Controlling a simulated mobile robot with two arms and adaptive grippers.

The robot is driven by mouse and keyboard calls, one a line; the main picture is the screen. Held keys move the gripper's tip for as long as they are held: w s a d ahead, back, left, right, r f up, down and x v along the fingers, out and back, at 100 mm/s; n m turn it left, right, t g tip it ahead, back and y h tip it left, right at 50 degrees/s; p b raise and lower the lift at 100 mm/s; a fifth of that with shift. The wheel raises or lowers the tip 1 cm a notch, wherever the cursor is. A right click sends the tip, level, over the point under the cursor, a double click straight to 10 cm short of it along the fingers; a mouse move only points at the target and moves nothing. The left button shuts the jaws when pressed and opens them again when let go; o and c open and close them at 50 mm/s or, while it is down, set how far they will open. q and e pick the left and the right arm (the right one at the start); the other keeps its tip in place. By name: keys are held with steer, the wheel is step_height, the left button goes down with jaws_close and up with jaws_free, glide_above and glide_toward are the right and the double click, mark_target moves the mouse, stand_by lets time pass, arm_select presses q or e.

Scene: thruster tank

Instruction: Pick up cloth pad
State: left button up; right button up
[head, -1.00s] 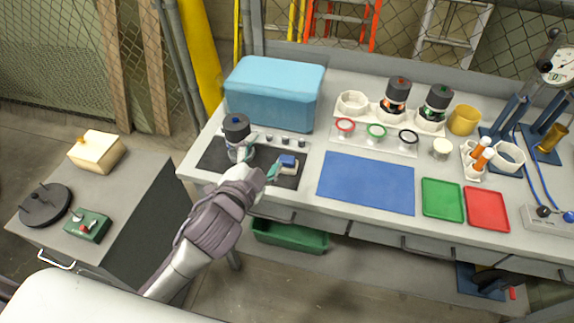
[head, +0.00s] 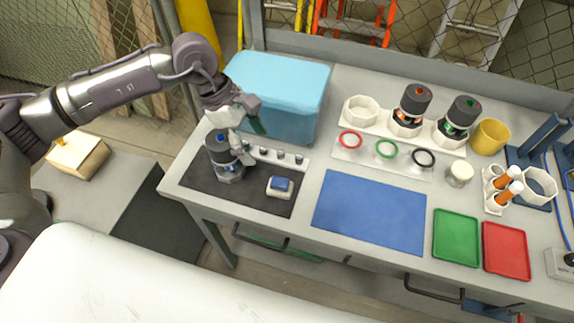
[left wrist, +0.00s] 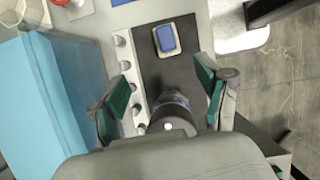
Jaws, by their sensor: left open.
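A small pad with a blue top on a white base (head: 281,186), which looks like the cloth pad, lies on the dark mat (head: 252,196) at the left of the bench. It also shows near the top of the left wrist view (left wrist: 165,38). My left gripper (head: 245,132) is open and empty, above the back of the mat and behind the pad, apart from it. In the left wrist view its green-lined fingers (left wrist: 162,88) are spread wide, with the pad beyond them. My right gripper is not in view.
A dark canister with a blue-dotted cap (head: 223,160) stands upright on the mat, left of the pad and near my left fingers. A blue cooler box (head: 290,85) stands behind. Several small knobs line a strip (head: 262,152) behind the pad. A blue mat (head: 370,212) lies to the right.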

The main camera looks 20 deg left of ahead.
arm_select(q)
steer(key=p, duration=0.2)
glide_above(276, 180)
steer(key=a, duration=0.2)
steer(key=f, duration=0.5)
steer(key=shift+s+a+f, duration=0.2)
steer(key=shift+f, duration=0.1)
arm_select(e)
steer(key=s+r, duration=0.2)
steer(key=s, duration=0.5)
arm_select(q)
steer(key=p+x, duration=0.1)
steer(key=x, duration=0.2)
steer(key=shift+p, duration=0.3)
steer(key=p+x, duration=0.1)
steer(key=x, duration=0.2)
steer(key=shift+w+d+f, duration=0.15)
steer(key=shift+f, duration=0.25)
steer(key=c, duration=1.2)
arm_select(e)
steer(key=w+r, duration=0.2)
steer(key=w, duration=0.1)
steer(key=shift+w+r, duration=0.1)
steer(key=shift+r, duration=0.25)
